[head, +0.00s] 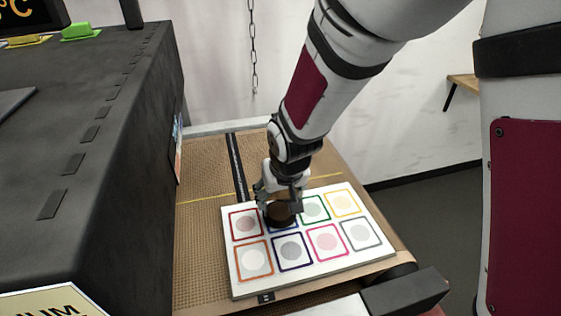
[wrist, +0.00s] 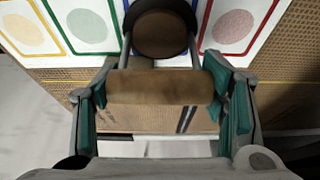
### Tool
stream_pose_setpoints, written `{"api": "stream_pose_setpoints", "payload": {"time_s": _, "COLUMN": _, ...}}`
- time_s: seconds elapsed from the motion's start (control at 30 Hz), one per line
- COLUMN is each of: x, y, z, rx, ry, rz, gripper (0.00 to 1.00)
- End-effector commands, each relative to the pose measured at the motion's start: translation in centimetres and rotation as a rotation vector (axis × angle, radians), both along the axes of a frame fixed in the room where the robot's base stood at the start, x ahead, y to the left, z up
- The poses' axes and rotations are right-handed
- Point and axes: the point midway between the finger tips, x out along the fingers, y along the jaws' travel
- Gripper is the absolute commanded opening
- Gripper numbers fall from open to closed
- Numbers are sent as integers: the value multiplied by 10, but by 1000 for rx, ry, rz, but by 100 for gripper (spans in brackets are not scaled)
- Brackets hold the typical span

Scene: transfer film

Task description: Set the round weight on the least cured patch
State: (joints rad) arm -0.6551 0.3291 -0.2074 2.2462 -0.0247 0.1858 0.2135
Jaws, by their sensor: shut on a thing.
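The round weight (head: 281,212) is dark with a brown top and a brown bar handle. In the wrist view its disc (wrist: 163,35) and handle (wrist: 160,88) show. My gripper (head: 281,190) is shut on the handle; its teal-padded fingers (wrist: 160,92) stand at the handle's two ends. The weight covers most of the blue-framed patch (wrist: 124,52) in the far row; I cannot tell whether it touches the board. The white board (head: 300,262) bears framed patches with round spots: dark red (head: 245,225), green (head: 315,208), yellow (head: 342,203), orange (head: 255,261), navy (head: 292,251), pink (head: 327,242), grey (head: 361,233).
The board lies on a brown mesh belt (head: 205,225) with a yellow line across it. A black machine housing (head: 110,180) stands at left, with a green block (head: 80,32) on top. A chain (head: 252,50) hangs behind.

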Motion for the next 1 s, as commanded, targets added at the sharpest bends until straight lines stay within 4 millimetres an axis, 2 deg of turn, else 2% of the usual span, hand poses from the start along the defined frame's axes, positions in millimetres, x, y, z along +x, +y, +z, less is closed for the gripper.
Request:
{"api": "stream_pose_setpoints", "payload": {"time_s": 0.23, "x": 1, "y": 1, "z": -2, "rx": 1, "ry": -2, "rz": 0, "gripper": 5}}
{"api": "stream_pose_setpoints", "payload": {"time_s": 0.27, "x": 0, "y": 0, "z": -3, "rx": 0, "ry": 1, "rz": 0, "gripper": 72}}
{"api": "stream_pose_setpoints", "payload": {"time_s": 0.3, "x": 0, "y": 0, "z": -3, "rx": 0, "ry": 1, "rz": 0, "gripper": 82}}
{"api": "stream_pose_setpoints", "payload": {"time_s": 0.33, "x": 0, "y": 0, "z": -3, "rx": 0, "ry": 1, "rz": 0, "gripper": 86}}
{"api": "stream_pose_setpoints", "payload": {"time_s": 0.63, "x": 0, "y": 0, "z": -2, "rx": 0, "ry": 0, "rz": 0, "gripper": 86}}
{"api": "stream_pose_setpoints", "payload": {"time_s": 0.77, "x": -1, "y": 0, "z": 4, "rx": 1, "ry": -1, "rz": 0, "gripper": 86}}
{"api": "stream_pose_setpoints", "payload": {"time_s": 0.87, "x": -6, "y": -1, "z": 17, "rx": 2, "ry": -2, "rz": 2, "gripper": 86}}
{"api": "stream_pose_setpoints", "payload": {"time_s": 1.0, "x": -17, "y": -3, "z": 43, "rx": 3, "ry": -3, "rz": 2, "gripper": 86}}
